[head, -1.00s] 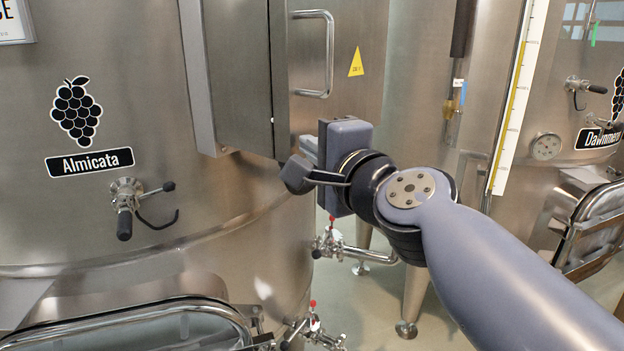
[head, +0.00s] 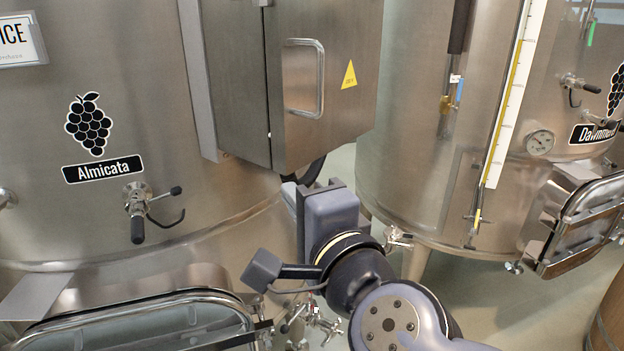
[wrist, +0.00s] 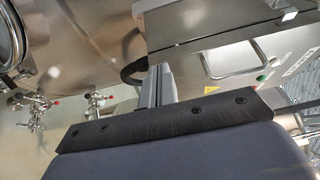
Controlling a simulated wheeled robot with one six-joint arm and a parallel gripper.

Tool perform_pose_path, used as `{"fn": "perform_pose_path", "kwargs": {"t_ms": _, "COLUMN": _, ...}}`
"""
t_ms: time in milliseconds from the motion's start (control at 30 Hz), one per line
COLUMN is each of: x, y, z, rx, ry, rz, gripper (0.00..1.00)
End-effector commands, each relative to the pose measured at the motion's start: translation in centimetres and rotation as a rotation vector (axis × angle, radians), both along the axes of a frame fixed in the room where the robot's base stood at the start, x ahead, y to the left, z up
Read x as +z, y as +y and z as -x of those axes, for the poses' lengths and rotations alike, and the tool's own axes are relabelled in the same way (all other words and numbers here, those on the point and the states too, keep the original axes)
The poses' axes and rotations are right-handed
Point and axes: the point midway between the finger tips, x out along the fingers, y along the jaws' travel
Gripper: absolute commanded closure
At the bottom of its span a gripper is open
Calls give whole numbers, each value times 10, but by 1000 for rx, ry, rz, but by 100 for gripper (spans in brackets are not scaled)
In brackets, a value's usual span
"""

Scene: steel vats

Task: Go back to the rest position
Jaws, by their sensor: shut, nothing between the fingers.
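My gripper (head: 290,192) is in the lower middle of the head view, just below the steel control box (head: 315,85). Its fingers are mostly hidden behind its own grey body. In the wrist view the gripper's fingers (wrist: 157,85) show as one closed grey pair beyond the black plate, with nothing between them. The fingers point toward the underside of the box, which also shows in the wrist view (wrist: 215,25).
The Almicata vat (head: 60,190) fills the left, with a sampling valve (head: 137,210) and a hatch (head: 150,318) below. A second vat (head: 400,150) with a level gauge (head: 507,100) stands at right. Pale floor shows between and below them. A barrel edge (head: 610,315) is at lower right.

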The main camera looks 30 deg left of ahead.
Motion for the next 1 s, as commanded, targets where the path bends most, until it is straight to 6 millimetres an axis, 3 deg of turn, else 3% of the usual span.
{"fn": "perform_pose_path", "kwargs": {"t_ms": 467, "x": -2, "y": 0, "z": -2, "rx": -2, "ry": -1, "rz": -1, "gripper": 100}}
{"fn": "perform_pose_path", "kwargs": {"t_ms": 1000, "x": -6, "y": 5, "z": -56, "rx": -5, "ry": 1, "rz": -1, "gripper": 100}}
